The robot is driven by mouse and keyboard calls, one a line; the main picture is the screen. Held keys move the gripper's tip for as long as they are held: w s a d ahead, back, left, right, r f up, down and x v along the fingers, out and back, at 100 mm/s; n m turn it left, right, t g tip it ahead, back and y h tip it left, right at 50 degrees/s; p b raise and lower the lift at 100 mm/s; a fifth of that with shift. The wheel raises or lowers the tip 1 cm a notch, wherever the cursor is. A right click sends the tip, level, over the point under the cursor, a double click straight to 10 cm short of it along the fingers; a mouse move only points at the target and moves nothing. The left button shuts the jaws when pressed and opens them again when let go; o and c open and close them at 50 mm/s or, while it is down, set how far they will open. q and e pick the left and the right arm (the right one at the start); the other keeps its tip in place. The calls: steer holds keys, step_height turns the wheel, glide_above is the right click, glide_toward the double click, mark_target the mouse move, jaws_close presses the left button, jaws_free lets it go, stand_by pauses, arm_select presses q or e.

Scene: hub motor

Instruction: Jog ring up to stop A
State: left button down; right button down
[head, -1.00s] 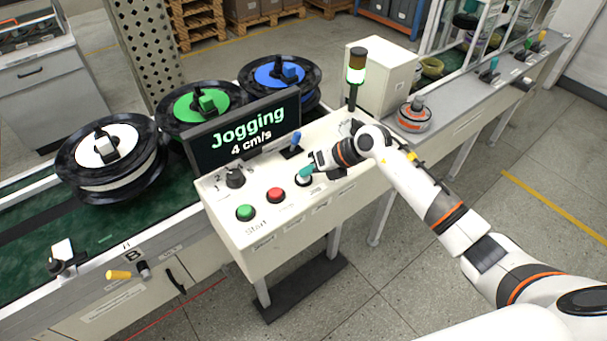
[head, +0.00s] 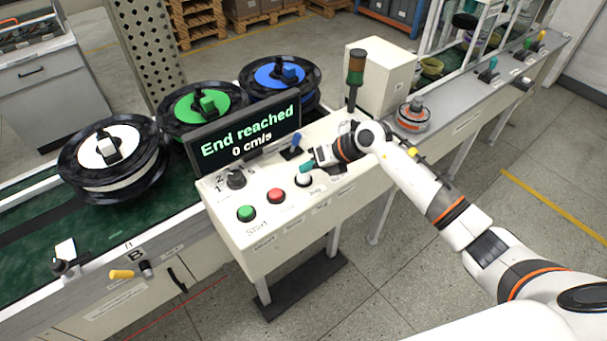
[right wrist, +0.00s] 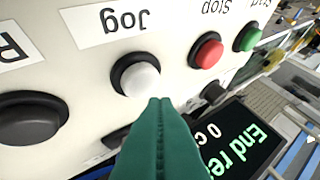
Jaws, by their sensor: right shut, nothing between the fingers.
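The control box (head: 270,235) carries a white jog button (head: 303,180), which shows in the right wrist view (right wrist: 140,78) under an upside-down "Jog" label. My right gripper (head: 306,168) is shut and empty. Its teal fingertips (right wrist: 160,101) are close to the button's edge; whether they touch it I cannot tell. The display (head: 245,130) reads "End reached, 0 cm/s". Reels with white (head: 92,157), green (head: 185,106) and blue (head: 265,74) centres stand on the green belt. I cannot tell which object is the ring. Stop A is not identifiable. My left gripper is not in view.
Red (head: 276,196) and green (head: 246,214) buttons and a dark knob (head: 236,180) are beside the jog button. A signal lamp (head: 356,70) stands behind, unlit. An orange-grey part (head: 413,117) sits on the right-hand line.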

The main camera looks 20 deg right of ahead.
mark_target(309, 177)
step_height(309, 177, up, 5)
steer(key=p, duration=0.4)
stand_by(0.4)
stand_by(0.5)
